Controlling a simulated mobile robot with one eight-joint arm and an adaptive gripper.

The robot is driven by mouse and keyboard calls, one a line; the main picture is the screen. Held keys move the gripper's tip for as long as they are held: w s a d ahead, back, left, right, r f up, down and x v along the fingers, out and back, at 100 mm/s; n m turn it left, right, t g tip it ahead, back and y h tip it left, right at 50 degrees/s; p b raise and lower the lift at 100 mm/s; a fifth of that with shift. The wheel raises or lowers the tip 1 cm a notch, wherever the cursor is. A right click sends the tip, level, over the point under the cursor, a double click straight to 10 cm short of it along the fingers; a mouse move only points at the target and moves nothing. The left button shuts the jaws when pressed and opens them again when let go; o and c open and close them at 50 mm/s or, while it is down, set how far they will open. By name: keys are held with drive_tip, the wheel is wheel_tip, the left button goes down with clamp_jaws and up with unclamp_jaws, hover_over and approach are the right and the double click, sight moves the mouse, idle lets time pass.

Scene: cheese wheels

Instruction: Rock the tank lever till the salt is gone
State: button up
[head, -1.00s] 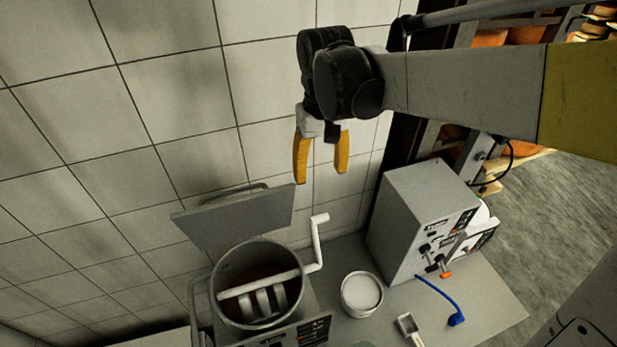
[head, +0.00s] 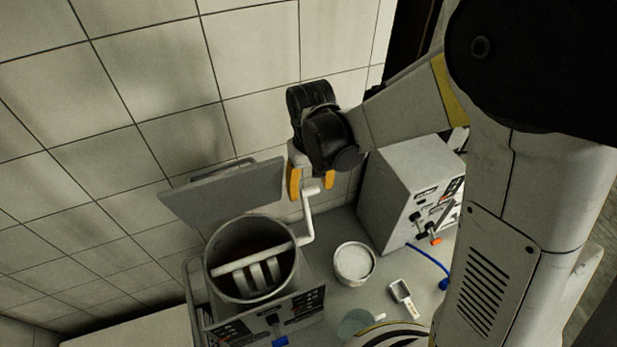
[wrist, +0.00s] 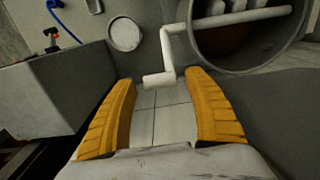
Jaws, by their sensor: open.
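The grey round tank (head: 250,258) stands open on the bench, with a white shaft and paddle bars across its mouth. The white cranked lever (head: 307,222) rises from the tank's right side. My gripper (head: 311,188) is above and behind the lever's top end, its orange fingers pointing down. In the wrist view the lever (wrist: 170,52) ends in a short grip lying ahead of and between my open fingers (wrist: 163,95). The fingers look empty. Contact with the lever cannot be told. A dark reddish-brown content shows low in the tank; no salt can be made out there.
The tilted grey lid (head: 225,192) and tiled wall are close behind the tank.

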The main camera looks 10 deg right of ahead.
drive_tip(key=shift+f, duration=0.45)
clamp_jaws()
drive_tip(key=shift+s, duration=0.15)
drive_tip(key=shift+s+d+r+t, duration=0.2)
drive_tip(key=shift+s+r+t, duration=0.05)
drive_tip(key=shift+s+t, duration=0.4)
drive_tip(key=s+d+f+t+y+b, duration=0.1)
drive_tip(key=s+d+t+b, duration=0.2)
drive_tip(key=s, duration=0.7)
drive_tip(key=shift+s+t+y, duration=0.3)
drive_tip(key=shift+t, duration=0.35)
drive_tip(key=shift+f, duration=0.1)
